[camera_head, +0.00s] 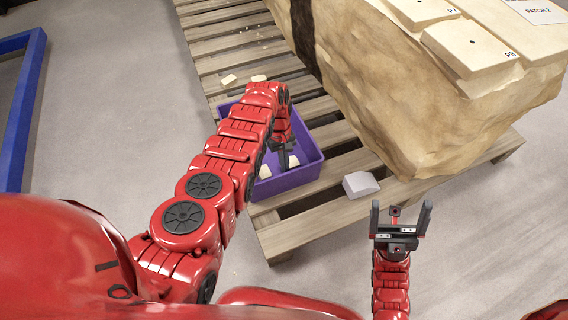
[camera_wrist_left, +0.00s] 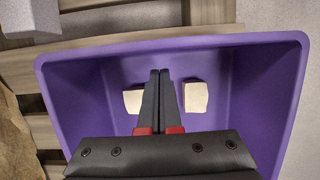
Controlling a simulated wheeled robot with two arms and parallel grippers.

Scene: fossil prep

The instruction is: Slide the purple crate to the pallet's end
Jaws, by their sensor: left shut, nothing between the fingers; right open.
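The purple crate (camera_head: 307,171) sits on the wooden pallet (camera_head: 266,226), close to its near end. Pale pieces lie inside the crate; in the left wrist view one pale piece (camera_wrist_left: 195,97) is right of my fingers and another (camera_wrist_left: 132,101) is left of them. My left gripper (camera_head: 285,163) reaches down over the crate and is shut and empty. It also shows in the left wrist view (camera_wrist_left: 159,73), with the crate (camera_wrist_left: 275,70) around it. I cannot tell whether it touches the crate. My right gripper (camera_head: 402,207) is open and empty, off the pallet's near right side.
A large tan rock block (camera_head: 420,110) stands on the pallet right of the crate. A grey-white block (camera_head: 360,184) lies on the pallet near the crate. Small pale chips (camera_head: 229,79) lie behind the crate. A blue frame (camera_head: 25,110) stands at far left; grey floor lies between.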

